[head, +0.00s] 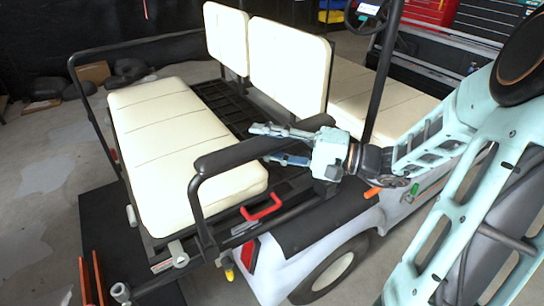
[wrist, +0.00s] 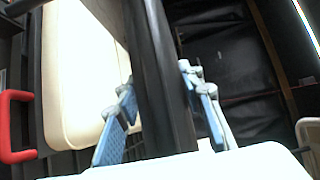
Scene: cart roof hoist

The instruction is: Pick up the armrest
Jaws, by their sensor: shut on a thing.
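The armrest (head: 228,156) is a dark padded bar on a bent black tube at the near side of the cart's cream rear seat. My gripper (head: 265,144) reaches in from the right in the head view, with its fingers around the armrest bar. In the wrist view, the dark armrest bar (wrist: 160,75) runs between the blue finger pads of my gripper (wrist: 160,110). My gripper is shut on it. The armrest's front end is partly hidden behind my gripper. The armrest is still in line with its black tube support (head: 196,205).
The cream seat cushion (head: 165,125) and backrests (head: 287,62) lie beyond the armrest. A red handle (head: 262,208) sits just below it and also shows in the wrist view (wrist: 14,125). The cart's rear wheel (head: 330,275) is below. Open floor (head: 45,175) lies to the left.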

